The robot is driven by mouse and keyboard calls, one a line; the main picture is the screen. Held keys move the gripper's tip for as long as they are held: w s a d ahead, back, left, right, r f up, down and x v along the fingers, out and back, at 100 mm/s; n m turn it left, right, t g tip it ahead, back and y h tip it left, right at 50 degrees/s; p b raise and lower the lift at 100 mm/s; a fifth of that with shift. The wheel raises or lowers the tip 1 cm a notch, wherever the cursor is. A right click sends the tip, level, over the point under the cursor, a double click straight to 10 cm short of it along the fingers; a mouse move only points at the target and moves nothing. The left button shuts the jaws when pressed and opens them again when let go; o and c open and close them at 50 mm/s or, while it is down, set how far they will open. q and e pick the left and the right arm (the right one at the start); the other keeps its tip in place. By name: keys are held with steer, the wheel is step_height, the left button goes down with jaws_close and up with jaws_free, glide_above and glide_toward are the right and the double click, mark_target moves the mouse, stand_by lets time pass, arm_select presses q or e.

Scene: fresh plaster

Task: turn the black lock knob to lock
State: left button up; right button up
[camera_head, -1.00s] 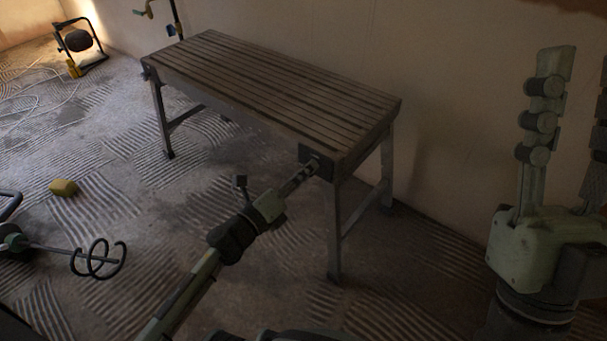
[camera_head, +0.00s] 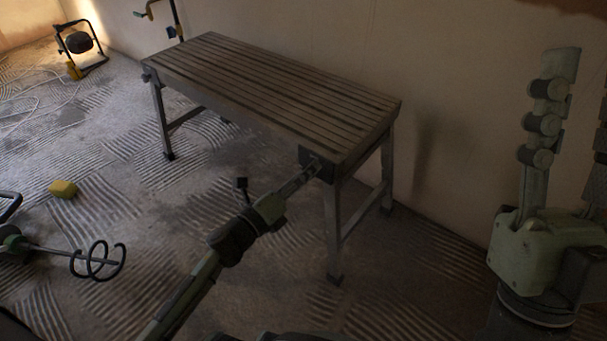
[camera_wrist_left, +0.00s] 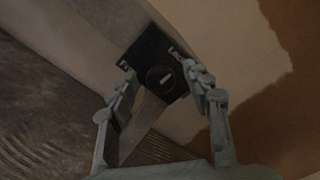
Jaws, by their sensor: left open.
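The black lock knob (camera_wrist_left: 160,77) is round with a pale bar on its face, in the left wrist view. It sits on a square black plate (camera_wrist_left: 153,55) with small pale marks near two corners. In the head view the plate (camera_head: 307,155) is at the near right corner of the slatted bench. My left gripper (camera_head: 309,171) reaches up to it; its fingers hide the knob there. In the left wrist view the gripper (camera_wrist_left: 159,73) is open, its fingertips on either side of the knob; contact cannot be told. My right gripper (camera_head: 582,90) is raised at the right edge, fingers apart.
The bench (camera_head: 265,85) stands on metal legs against a plaster wall. A yellow block (camera_head: 63,189) and a mixer with a spiral paddle (camera_head: 97,260) lie on the ridged floor at left. A work lamp (camera_head: 79,42) and pale cables are farther back.

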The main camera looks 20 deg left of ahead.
arm_select(q)
steer(key=v, duration=1.2)
